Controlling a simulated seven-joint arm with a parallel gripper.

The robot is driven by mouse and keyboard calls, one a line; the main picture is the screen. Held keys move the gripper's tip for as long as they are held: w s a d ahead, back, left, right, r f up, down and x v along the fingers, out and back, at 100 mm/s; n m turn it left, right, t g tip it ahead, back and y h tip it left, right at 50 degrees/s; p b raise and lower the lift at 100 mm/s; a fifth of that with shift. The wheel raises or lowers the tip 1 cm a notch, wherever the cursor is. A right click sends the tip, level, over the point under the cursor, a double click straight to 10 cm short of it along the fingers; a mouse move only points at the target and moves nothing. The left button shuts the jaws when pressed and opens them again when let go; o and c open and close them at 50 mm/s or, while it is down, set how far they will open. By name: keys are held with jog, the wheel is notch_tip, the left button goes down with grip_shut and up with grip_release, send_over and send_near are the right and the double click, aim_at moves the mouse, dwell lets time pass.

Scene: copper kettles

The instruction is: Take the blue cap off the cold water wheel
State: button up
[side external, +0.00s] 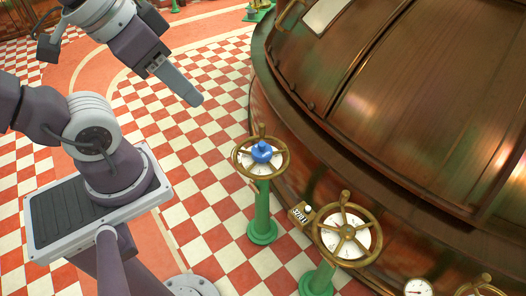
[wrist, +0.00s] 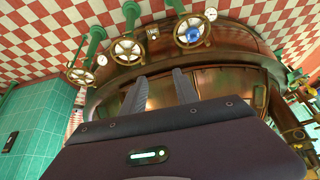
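The blue cap (side external: 261,151) sits on the middle of a brass hand wheel (side external: 236,160) on a green post. In the wrist view the blue cap (wrist: 193,34) shows on the wheel at the upper right. My gripper (side external: 192,100) hangs up and to the left of this wheel in the side view, apart from it. In the wrist view the two fingers of my gripper (wrist: 160,85) stand apart with a gap between them, and nothing is held. Whether this wheel is the cold water one cannot be read from a label here.
A second brass wheel (side external: 346,232) without a cap stands at the lower right, with a small sign (side external: 299,215) beside it. A large copper kettle (side external: 400,90) fills the right side. The checkered floor (side external: 215,200) is open left of the capped wheel.

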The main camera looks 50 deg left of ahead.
jog(key=o, duration=0.3)
